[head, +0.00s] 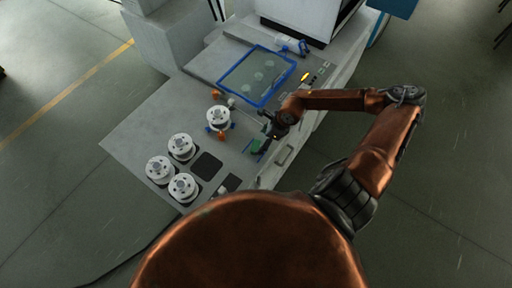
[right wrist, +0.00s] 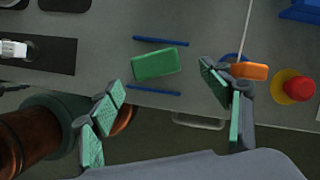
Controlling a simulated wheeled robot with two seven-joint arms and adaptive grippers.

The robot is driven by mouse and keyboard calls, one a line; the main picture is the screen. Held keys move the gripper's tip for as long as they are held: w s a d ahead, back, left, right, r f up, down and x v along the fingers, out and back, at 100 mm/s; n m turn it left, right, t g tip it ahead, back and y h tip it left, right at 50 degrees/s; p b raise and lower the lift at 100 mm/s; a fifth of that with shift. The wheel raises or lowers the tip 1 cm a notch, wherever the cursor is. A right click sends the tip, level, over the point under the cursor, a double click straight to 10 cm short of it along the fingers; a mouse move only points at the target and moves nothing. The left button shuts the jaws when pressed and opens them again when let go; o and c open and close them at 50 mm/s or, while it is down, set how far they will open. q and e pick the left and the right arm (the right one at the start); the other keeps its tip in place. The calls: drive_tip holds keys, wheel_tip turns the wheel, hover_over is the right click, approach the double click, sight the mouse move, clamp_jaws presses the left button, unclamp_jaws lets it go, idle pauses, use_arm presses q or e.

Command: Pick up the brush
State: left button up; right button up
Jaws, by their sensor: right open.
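A green block (right wrist: 155,64), which looks to be the brush, lies flat on the grey worktop between two thin blue strips. It also shows in the head view (head: 257,146), partly hidden by my right gripper. My right gripper (head: 269,130) is over the worktop near its front edge. In the right wrist view the gripper (right wrist: 162,84) is open and empty, its green-padded fingers wide apart. The block appears beyond the fingertips, between them in the picture, and is not held. My left gripper is not in view.
White spools (head: 180,147) stand at the left of the worktop. A blue-framed tray (head: 245,83) and a spray bottle (head: 290,44) lie farther back. An orange piece (right wrist: 250,71) and a red button (right wrist: 299,86) sit by the right finger. A drawer handle (head: 284,156) juts from the front.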

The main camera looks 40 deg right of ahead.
sight(256, 146)
drive_tip(key=x, duration=0.2)
drive_tip(key=p+x, duration=0.2)
drive_tip(key=x, duration=0.1)
drive_tip(key=shift+w+a+f, duration=0.15)
drive_tip(key=shift+a+f, duration=0.1)
drive_tip(key=shift+a, duration=0.2)
drive_tip(key=shift+w+f, duration=0.1)
drive_tip(key=shift+f, duration=0.35)
drive_tip(key=shift+c, duration=0.7)
drive_tip(key=c, duration=1.1)
